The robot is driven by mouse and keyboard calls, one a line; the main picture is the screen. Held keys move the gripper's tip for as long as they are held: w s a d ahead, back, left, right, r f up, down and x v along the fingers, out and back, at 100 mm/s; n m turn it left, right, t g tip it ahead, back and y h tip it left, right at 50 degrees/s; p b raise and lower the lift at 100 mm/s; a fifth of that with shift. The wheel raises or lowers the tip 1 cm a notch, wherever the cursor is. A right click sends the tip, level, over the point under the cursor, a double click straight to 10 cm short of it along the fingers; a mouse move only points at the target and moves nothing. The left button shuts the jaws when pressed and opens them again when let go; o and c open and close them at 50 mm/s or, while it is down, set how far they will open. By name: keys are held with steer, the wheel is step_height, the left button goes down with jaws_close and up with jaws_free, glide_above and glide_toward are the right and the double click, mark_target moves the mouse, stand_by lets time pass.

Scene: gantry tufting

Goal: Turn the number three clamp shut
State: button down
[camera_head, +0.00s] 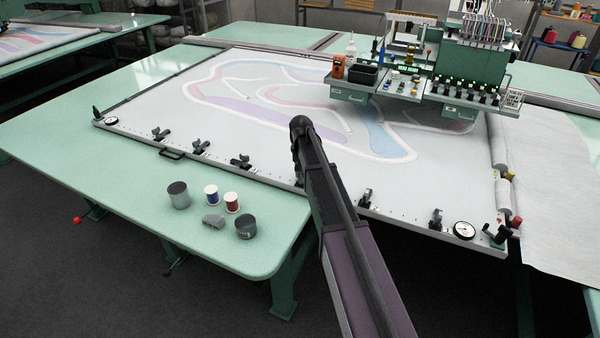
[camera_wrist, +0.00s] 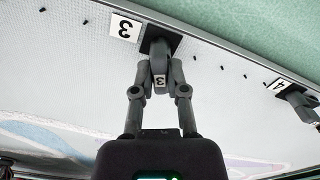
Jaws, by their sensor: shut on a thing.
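In the wrist view, the number three clamp (camera_wrist: 159,52) has a dark base on the frame's rim, beside a white plate marked 3 (camera_wrist: 125,27). Its grey lever carries a small 3 label and extends from the base toward my gripper. My gripper (camera_wrist: 162,76) is shut on this lever, one finger on each side. Whether the clamp is fully turned cannot be told. In the head view, my arm crosses the frame's front edge and my gripper is hidden behind it. I cannot tell surely which clamp there is number three.
The number four clamp (camera_wrist: 299,97) is to the right in the wrist view. Several clamps line the cloth frame's (camera_head: 400,226) front edge. Spools (camera_head: 231,203) and a grey tin (camera_head: 178,195) stand on the green table (camera_head: 110,175). A tufting machine (camera_head: 475,65) stands at the back right.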

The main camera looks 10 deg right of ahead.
steer(key=m, duration=0.4)
steer(key=shift+m, duration=0.4)
steer(key=c, duration=0.7)
jaws_free()
steer(key=shift+o, duration=0.2)
steer(key=shift+r, duration=0.15)
